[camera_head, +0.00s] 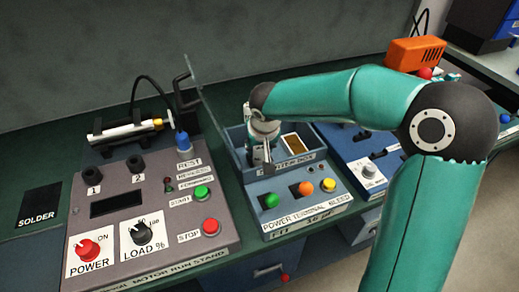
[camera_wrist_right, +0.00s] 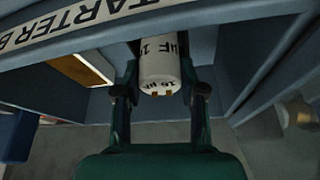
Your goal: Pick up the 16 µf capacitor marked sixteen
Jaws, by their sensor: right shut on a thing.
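The capacitor (camera_wrist_right: 160,58) is a white cylinder with black lettering. In the right wrist view "µF" and a leading "1" can be read on its side; the rest of the number is not clear. My right gripper (camera_wrist_right: 160,92) has a finger on each side of it and is shut on it. In the head view my right gripper (camera_head: 262,150) reaches down into the blue starter box (camera_head: 238,134), and its wrist hides most of the capacitor. My left gripper is not in view.
The starter box has walls around the gripper and a yellowish panel (camera_head: 292,143) to its right. A terminal panel (camera_head: 290,222) with coloured buttons stands in front. The motor run stand (camera_head: 140,225) is at left, with an upright lever (camera_head: 186,90) behind.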

